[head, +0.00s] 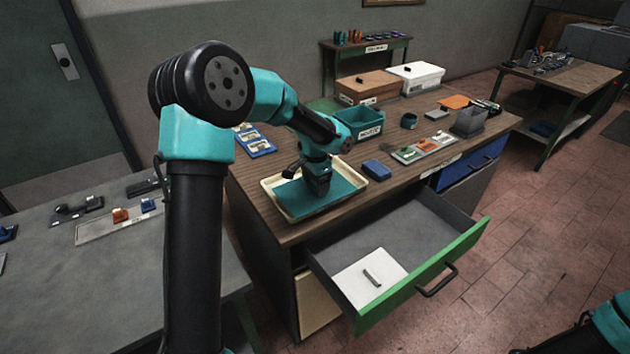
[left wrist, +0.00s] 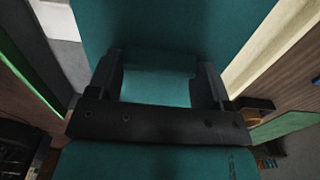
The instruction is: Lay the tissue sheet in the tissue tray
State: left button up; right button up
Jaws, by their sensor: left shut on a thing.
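A teal sheet (head: 292,199), which I take to be the tissue sheet, is within the rim of a shallow cream tray (head: 304,217) on the wooden bench. My left gripper (head: 319,188) points down over the sheet's middle and is shut on it. In the left wrist view the teal sheet (left wrist: 180,28) spreads wide beyond the fingers, with a teal raised part (left wrist: 157,80) between them. The cream rim (left wrist: 275,42) runs along its right side. I cannot tell whether the sheet rests on the tray floor. My right gripper is out of the head view.
An open drawer (head: 400,237) with a green front juts out below the tray and holds a white square piece (head: 368,277) with a grey bar. A blue block (head: 377,169) and a teal bin (head: 361,124) stand right of and behind the tray. Blue-framed cards (head: 256,144) lie behind it.

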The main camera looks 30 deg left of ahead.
pick_arm(q)
jog(key=w+a, duration=0.1)
jog(key=w, duration=0.2)
jog(key=w+a, duration=0.1)
jog(key=shift+w+a+f, duration=0.2)
jog(key=shift+w+a, duration=0.05)
jog(key=shift+a, duration=0.1)
jog(key=shift+w+a, duration=0.1)
jog(key=shift+w, duration=0.05)
jog(key=shift+w+f, duration=0.1)
jog(key=shift+f, duration=1.75)
jog(key=o, duration=0.9)
jog(key=shift+f, duration=0.1)
notch_tip(320, 180, up, 12)
jog(key=shift+r, duration=0.15)
